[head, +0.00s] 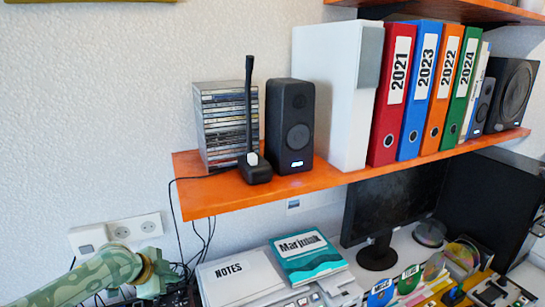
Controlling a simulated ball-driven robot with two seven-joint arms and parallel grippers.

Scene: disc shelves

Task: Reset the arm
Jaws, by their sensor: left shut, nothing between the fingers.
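My left arm comes in from the lower left with a green camouflage pattern and a brass-coloured ring near its end. My left gripper (156,280) is at the arm's end, low in front of the wall and beneath the shelf's left end. It is shut and empty, and its fingertips are hard to make out. It is apart from the shelf and the things on it. My right gripper is not in view.
The orange shelf (228,199) holds a CD stack (222,125), speaker (290,125), black antenna device (254,172), white box (330,90) and several binders (391,95). Below are a notes box (238,278), teal book (308,258), monitor (395,195) and loose discs (430,232).

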